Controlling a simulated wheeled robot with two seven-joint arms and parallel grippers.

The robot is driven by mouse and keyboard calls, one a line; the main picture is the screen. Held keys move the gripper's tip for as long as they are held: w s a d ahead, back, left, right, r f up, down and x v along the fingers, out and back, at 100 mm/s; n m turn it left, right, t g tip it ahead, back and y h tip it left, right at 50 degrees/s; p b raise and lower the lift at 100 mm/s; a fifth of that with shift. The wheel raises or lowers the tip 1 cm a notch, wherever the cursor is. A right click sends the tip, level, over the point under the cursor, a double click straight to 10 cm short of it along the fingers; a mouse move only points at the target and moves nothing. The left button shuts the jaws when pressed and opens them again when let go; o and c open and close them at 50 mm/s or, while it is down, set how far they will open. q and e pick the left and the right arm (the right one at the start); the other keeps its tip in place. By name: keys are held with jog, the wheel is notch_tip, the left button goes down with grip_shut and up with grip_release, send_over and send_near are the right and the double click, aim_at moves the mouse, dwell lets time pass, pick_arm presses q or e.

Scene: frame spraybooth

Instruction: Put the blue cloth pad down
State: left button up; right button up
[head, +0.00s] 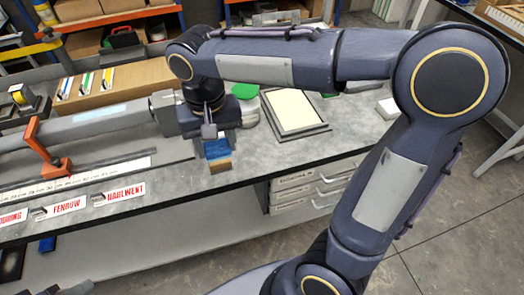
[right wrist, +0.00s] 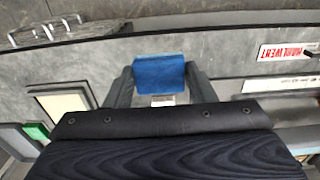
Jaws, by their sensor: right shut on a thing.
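The blue cloth pad (head: 217,149) is between the fingers of my right gripper (head: 213,140), above the bench near its front edge. In the right wrist view the pad (right wrist: 158,73) sits between the two dark fingers (right wrist: 158,88), which are shut on it. A tan piece (head: 219,166) shows directly below the pad in the head view; I cannot tell whether they touch. The gap between pad and bench is also unclear. My left gripper is not in view.
The grey bench (head: 268,160) has bare surface right of the pad. A cream panel in a dark frame (head: 294,112) and a green item (head: 244,91) lie behind. Red-lettered labels (head: 120,193) line the front left. An orange clamp (head: 45,150) stands left. Drawers (head: 318,185) are below.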

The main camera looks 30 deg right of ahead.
jog(key=w+d+f, duration=0.2)
jog(key=d+f, duration=0.1)
jog(key=d, duration=0.4)
send_over(257, 158)
jog(key=f, duration=0.5)
jog(key=shift+s+a+p, duration=0.1)
jog(key=shift+a+p, duration=0.2)
jog(key=shift+a, duration=0.05)
jog(key=f, duration=0.3)
jog(key=shift+d+f, duration=0.2)
jog(key=shift+d, duration=0.15)
jog(key=shift+f, duration=0.25)
jog(key=shift+f, duration=0.15)
jog(key=o, duration=1)
jog(key=shift+c, duration=0.2)
